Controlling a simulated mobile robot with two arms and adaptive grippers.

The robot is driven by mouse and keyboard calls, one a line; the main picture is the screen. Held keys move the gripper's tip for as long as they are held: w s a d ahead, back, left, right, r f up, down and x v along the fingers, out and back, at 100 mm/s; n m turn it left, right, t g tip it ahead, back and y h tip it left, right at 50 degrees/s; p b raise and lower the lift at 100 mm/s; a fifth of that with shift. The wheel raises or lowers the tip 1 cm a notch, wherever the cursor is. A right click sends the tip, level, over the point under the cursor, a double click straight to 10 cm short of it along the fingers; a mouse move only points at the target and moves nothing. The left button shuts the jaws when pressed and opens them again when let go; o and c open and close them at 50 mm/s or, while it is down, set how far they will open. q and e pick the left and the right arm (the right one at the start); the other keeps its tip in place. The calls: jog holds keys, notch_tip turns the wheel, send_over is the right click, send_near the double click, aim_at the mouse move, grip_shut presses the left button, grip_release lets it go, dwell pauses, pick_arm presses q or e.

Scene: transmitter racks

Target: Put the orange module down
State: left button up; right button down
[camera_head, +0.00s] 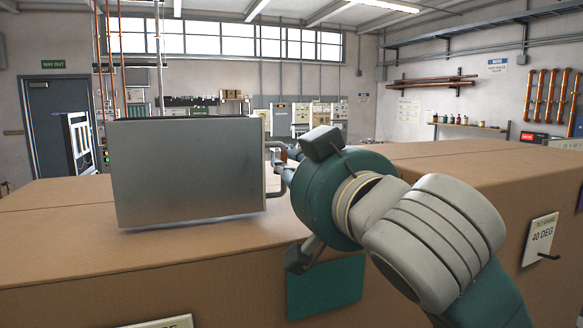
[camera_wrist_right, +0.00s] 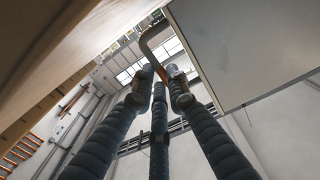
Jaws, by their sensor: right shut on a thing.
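A grey metal box-shaped module (camera_head: 185,170) with a dark top edge is at the left of the head view, at the top of a large cardboard box (camera_head: 60,235). Its large face is grey; only a small orange patch shows near its handle. I cannot tell whether its underside touches the cardboard. My right gripper (camera_head: 284,168) is shut on the module's handle at its right side. In the right wrist view the fingers (camera_wrist_right: 160,76) meet at the curved handle (camera_wrist_right: 150,40), beside the module's flat grey face (camera_wrist_right: 250,45). My left gripper is out of view.
Bare cardboard lies left of the module. A dark door (camera_head: 57,125), shelves and copper pipes stand along the far walls.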

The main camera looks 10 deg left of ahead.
jog(key=shift+f, duration=0.3)
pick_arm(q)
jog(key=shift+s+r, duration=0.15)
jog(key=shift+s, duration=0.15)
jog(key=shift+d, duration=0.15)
pick_arm(e)
jog(key=shift+s, duration=0.15)
jog(key=shift+f, duration=0.15)
jog(key=c, duration=1.7)
grip_release()
jog(key=shift+f, duration=0.15)
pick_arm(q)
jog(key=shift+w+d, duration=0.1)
